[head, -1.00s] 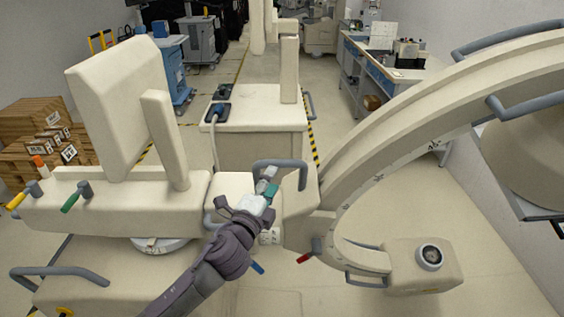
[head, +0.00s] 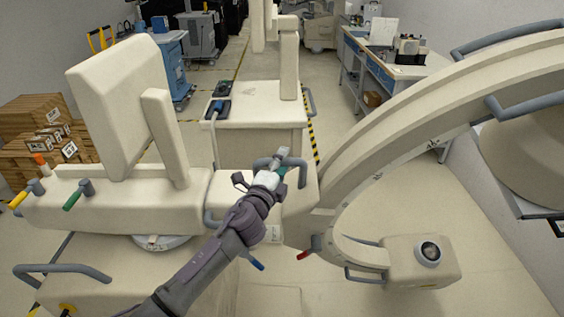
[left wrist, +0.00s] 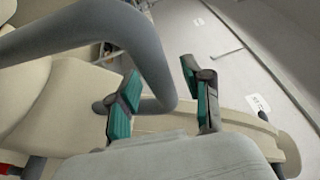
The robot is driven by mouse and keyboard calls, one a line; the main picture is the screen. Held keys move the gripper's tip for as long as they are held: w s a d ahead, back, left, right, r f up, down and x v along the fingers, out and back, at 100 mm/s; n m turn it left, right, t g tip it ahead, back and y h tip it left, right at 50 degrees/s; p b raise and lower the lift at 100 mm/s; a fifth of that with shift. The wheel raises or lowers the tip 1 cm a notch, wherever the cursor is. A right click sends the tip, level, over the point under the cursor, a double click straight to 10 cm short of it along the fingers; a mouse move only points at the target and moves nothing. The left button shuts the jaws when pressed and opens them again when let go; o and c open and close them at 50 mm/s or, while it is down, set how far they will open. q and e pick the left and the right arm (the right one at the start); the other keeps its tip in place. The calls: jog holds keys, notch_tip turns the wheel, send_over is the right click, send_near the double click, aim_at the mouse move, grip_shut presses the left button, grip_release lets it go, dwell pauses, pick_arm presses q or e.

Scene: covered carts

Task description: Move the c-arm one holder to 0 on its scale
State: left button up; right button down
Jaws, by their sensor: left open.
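The c-arm holder is a cream block (head: 298,205) at the centre of the head view, with a grey bar handle (head: 303,172) on top. The large curved c-arm (head: 395,140) passes through its right side and carries small dark scale marks, too small to read. My left gripper (head: 281,165) is at the handle, reaching in from lower left. In the left wrist view, its teal-padded fingers (left wrist: 163,100) are open, with the curved grey handle (left wrist: 150,50) running between them. The gripper hides part of the handle. My right gripper is not in view.
A red lever (head: 305,256) and a blue lever (head: 257,265) stick out below the holder. A cream box with a round dial (head: 430,252) hangs at the arc's lower end. A cream cart (head: 250,110) stands behind. Floor is clear at lower right.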

pick_arm(q)
jog(key=shift+c, duration=0.2)
grip_shut()
jog(key=shift+w, duration=0.15)
